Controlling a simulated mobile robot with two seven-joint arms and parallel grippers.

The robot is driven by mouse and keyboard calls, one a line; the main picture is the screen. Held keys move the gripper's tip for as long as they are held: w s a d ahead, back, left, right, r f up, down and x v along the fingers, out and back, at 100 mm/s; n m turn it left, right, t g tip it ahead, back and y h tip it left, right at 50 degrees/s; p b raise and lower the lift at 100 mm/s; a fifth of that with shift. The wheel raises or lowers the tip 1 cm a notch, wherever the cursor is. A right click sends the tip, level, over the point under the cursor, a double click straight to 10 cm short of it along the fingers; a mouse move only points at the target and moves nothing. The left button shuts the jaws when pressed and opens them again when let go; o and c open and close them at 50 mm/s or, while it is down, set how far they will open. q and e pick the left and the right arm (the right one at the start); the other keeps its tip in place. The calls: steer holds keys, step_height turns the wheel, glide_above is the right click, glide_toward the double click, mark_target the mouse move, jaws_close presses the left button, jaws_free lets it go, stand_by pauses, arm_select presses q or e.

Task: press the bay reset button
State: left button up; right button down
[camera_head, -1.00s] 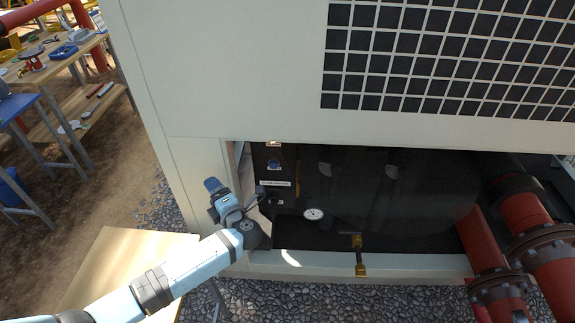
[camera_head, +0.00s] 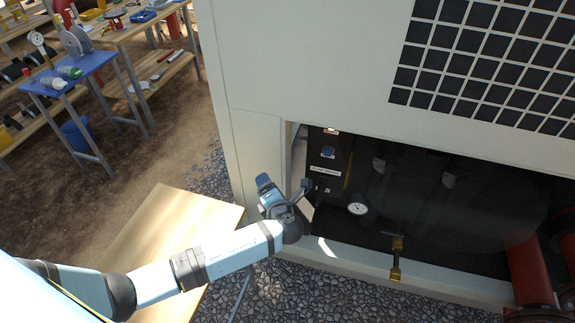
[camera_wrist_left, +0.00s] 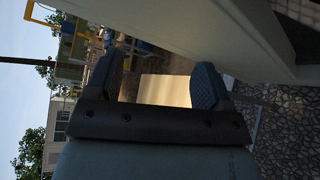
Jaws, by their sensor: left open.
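The bay's dark control panel (camera_head: 326,165) is inside the opening of the chiller. A round blue button (camera_head: 327,152) with a small label under it is on its upper part. I cannot read whether it is the bay reset button. My left gripper (camera_head: 306,198) is at the left edge of the opening, below and left of the blue button and apart from it. In the left wrist view my left gripper (camera_wrist_left: 162,88) is open with nothing between its fingers. The button is not in that view. My right gripper is not in view.
The cream chiller housing (camera_head: 300,65) overhangs the opening. A gauge (camera_head: 357,209), a brass valve (camera_head: 397,258) and red pipes (camera_head: 530,270) are to the right. A wooden table (camera_head: 165,225) stands at the left, and a blue bench (camera_head: 68,75) is farther back.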

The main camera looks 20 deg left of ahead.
arm_select(q)
steer(key=s+d+f+n+g+h, duration=0.1)
steer(key=s+d+f+n+h, duration=0.35)
steer(key=s+n, duration=0.35)
steer(key=s+d+f+n+g+h, duration=0.1)
steer(key=s+d+f+n+h, duration=0.4)
steer(key=n, duration=0.4)
steer(key=s+r+n+t+h, duration=0.1)
steer(key=s+r+n+h, duration=0.2)
steer(key=s+n, duration=0.9)
steer(key=n+h, duration=0.1)
steer(key=n, duration=0.7)
steer(key=shift+a+r+n+t, duration=0.3)
steer(key=shift+a+n+t, duration=0.1)
